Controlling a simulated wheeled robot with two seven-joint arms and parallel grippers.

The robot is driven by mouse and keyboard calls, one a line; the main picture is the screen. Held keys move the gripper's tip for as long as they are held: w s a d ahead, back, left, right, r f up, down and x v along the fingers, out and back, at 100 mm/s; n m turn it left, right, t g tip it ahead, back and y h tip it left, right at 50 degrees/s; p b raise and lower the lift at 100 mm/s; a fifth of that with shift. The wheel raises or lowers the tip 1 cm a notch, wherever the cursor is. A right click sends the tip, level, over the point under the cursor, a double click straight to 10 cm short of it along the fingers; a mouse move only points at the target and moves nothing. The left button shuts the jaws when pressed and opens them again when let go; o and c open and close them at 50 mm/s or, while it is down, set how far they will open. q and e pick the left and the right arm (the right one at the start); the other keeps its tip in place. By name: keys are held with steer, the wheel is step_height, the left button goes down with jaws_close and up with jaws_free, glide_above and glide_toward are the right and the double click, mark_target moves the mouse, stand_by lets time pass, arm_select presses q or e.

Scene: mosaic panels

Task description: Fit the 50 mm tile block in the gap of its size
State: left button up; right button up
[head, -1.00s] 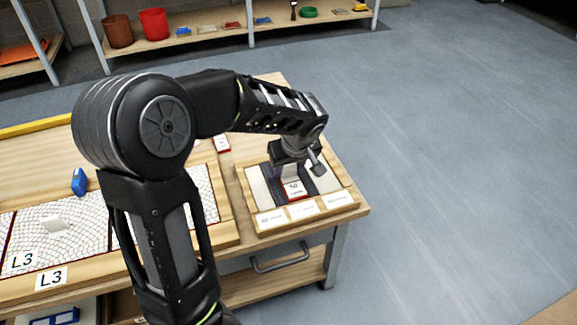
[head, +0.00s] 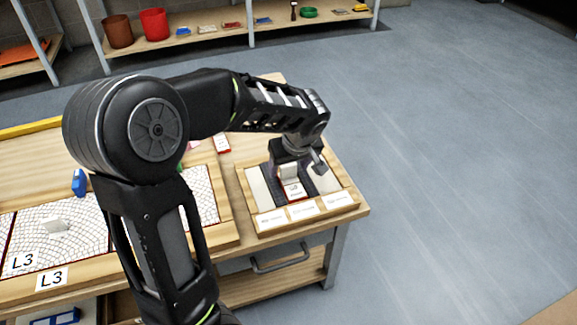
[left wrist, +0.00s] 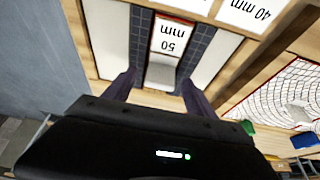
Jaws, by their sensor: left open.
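A white block with a red-edged "50 mm" label (left wrist: 171,38) lies in the wooden tray (head: 345,207), between two dark tiled strips. It shows in the head view (head: 296,190) below my left gripper (head: 296,163). In the left wrist view my left gripper (left wrist: 158,78) is open, its fingertips either side of the white area (left wrist: 160,72) beside the label. Whether the fingertips touch it cannot be told. My right gripper is not in view.
Several label cards (head: 270,218) line the tray's front; one reads 40 mm (left wrist: 245,12). A mosaic panel marked L3 (head: 85,245), a blue object (head: 79,182) and a red-edged white piece (head: 222,143) are to the left.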

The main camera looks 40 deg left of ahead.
mark_target(292, 186)
arm_select(q)
steer(key=p+v, duration=0.1)
steer(key=v, duration=0.5)
stand_by(0.8)
